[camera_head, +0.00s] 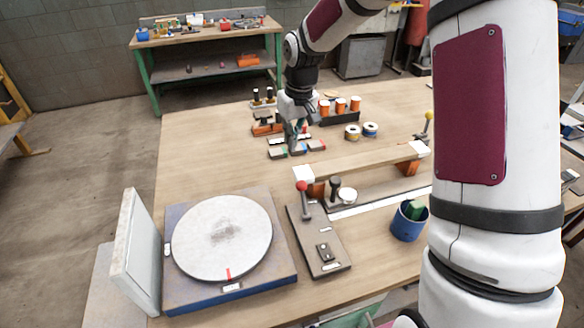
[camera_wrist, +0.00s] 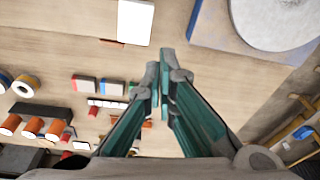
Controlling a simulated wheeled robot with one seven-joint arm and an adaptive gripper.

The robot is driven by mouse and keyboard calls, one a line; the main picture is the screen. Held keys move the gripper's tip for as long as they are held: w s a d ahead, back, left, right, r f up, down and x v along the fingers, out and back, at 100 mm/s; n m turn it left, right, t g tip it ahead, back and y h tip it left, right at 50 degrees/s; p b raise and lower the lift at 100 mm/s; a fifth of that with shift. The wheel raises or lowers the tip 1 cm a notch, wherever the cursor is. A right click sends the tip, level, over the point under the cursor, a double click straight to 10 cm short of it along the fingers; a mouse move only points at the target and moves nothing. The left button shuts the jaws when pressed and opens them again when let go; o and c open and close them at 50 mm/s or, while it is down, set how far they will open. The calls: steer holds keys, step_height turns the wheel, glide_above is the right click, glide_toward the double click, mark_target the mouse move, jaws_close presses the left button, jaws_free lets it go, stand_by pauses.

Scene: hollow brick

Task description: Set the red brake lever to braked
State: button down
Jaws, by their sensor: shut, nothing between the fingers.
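The red-knobbed lever (camera_head: 302,187) stands on a dark base plate (camera_head: 322,255) to the right of the turntable in the head view. Its knob is at the far end of the plate, and the stalk looks nearly upright. I cannot read the plate's markings. My gripper (camera_head: 294,147) is shut and empty, beyond the lever, over the small coloured blocks at the table's back. In the wrist view my gripper's fingers (camera_wrist: 163,72) are together with nothing between them. I cannot make out the red knob in the wrist view.
A turntable (camera_head: 222,238) with a red mark is left of the lever plate. A wooden beam (camera_head: 360,162) and a black knob (camera_head: 335,187) stand close to its right. A blue cup (camera_head: 407,222) is further right. Orange spools (camera_wrist: 32,127) are at the back.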

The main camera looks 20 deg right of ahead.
steer(key=shift+f, duration=0.1)
steer(key=shift+s+f+p, duration=0.35)
steer(key=shift+s+f, duration=0.1)
steer(key=shift+f, duration=1.05)
steer(key=shift+s+f+p, duration=0.35)
steer(key=shift+s+f, duration=0.05)
steer(key=shift+f, duration=1.05)
steer(key=shift+s+f+p, duration=0.35)
steer(key=shift+s+f, duration=0.1)
steer(key=shift+f, duration=1.05)
